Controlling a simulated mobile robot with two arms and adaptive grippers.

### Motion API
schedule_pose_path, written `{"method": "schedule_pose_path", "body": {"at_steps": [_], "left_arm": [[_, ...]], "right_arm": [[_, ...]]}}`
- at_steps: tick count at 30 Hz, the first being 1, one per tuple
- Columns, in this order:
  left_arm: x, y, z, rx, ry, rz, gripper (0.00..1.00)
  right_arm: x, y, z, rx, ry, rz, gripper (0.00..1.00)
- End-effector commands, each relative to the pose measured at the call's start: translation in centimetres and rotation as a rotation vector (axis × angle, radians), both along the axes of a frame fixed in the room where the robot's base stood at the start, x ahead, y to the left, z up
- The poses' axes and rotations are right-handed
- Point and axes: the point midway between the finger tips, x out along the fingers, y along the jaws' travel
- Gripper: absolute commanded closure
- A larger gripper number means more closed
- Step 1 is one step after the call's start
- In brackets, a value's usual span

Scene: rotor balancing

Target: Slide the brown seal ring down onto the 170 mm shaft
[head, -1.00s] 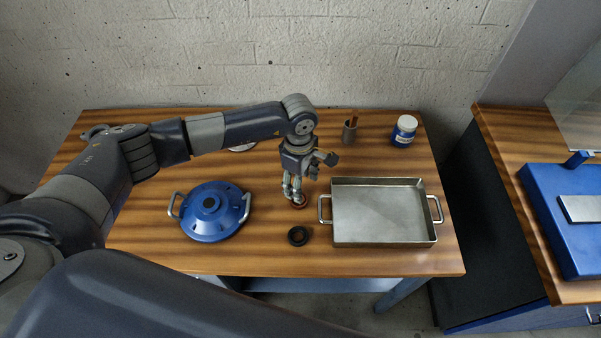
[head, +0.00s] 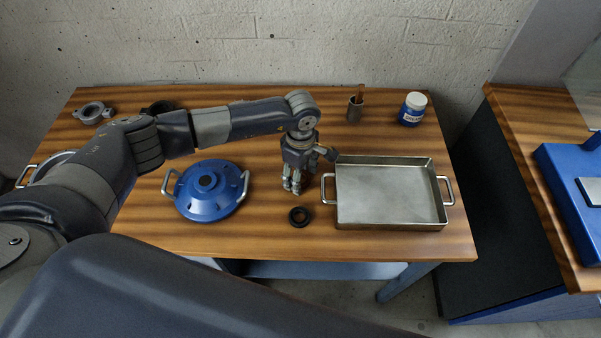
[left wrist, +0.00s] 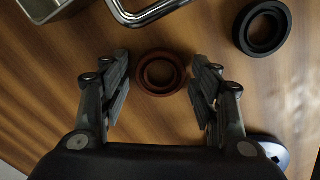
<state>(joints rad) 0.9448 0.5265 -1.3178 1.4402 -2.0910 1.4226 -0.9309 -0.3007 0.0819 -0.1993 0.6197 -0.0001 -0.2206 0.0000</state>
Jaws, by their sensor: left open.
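The brown seal ring (left wrist: 161,73) lies flat on the wooden table, seen in the left wrist view between my fingers. In the head view my left gripper hides it. My left gripper (head: 292,188) points down at the table between the blue cover and the metal tray. In the left wrist view its fingers (left wrist: 161,80) are open, one on each side of the ring, with a gap visible on both sides. I cannot make out the 170 mm shaft in either view. My right gripper is not in view.
A black ring (head: 299,216) lies in front of my left gripper. A blue cover with handles (head: 190,205) stands left, a metal tray (head: 390,226) right. A cup (head: 355,110) and a white-lidded jar (head: 412,110) stand behind. A grey clamp (head: 94,111) lies far left.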

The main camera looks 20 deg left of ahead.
Motion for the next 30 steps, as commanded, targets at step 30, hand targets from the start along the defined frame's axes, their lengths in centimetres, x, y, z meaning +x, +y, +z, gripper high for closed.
{"method": "schedule_pose_path", "body": {"at_steps": [30], "left_arm": [[0.0,0.0,4.6,0.001,-0.001,0.0,0.78]], "right_arm": [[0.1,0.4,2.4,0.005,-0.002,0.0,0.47]]}}
